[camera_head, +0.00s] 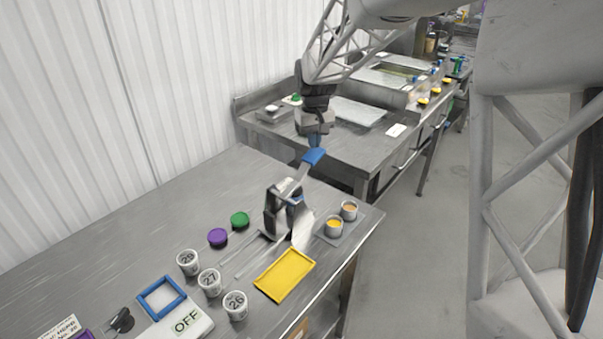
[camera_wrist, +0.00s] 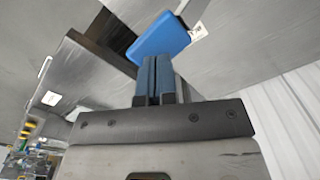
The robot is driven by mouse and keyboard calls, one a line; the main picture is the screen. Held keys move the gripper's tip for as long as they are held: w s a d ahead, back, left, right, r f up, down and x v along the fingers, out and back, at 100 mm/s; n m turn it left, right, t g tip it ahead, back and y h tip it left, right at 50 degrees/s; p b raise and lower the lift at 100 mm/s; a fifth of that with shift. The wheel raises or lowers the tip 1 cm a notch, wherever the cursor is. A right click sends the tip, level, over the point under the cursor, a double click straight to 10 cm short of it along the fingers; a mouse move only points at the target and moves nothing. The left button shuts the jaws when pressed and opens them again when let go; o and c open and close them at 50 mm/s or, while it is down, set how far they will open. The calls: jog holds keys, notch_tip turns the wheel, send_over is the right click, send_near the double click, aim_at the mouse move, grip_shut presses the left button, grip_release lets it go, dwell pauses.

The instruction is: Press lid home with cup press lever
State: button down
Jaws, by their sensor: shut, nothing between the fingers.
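The cup press (camera_head: 279,215) stands on the grey bench. Its lever slants up to the right and ends in a blue handle (camera_head: 313,157). My gripper (camera_head: 314,142) points down just above this handle, with its blue fingers shut and empty. In the wrist view the shut fingers (camera_wrist: 157,68) end beside the blue handle (camera_wrist: 160,38); I cannot tell whether they touch it. Any cup or lid inside the press is hidden by its frame. A green lid (camera_head: 240,219) and a purple lid (camera_head: 217,237) lie left of the press.
Cups marked 29 (camera_head: 188,262), 27 (camera_head: 210,282) and 26 (camera_head: 235,305) stand at the front. A yellow tray (camera_head: 270,284) lies near the edge. Two filled cups (camera_head: 334,226) stand right of the press. A scale (camera_head: 187,322) reads OFF. The bench's back left is clear.

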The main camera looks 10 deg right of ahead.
aim_at(314, 152)
jog(key=shift+w+d+f, duration=0.1)
jog(key=shift+f, duration=1.55)
jog(key=shift+w+d+f, duration=0.1)
jog(key=shift+f, duration=1.5)
dwell(2.5)
jog(key=shift+r, duration=0.1)
jog(key=shift+s+a+r, duration=0.1)
jog(key=shift+r, duration=1.5)
jog(key=shift+s+a+r, duration=0.1)
jog(key=shift+r, duration=1.45)
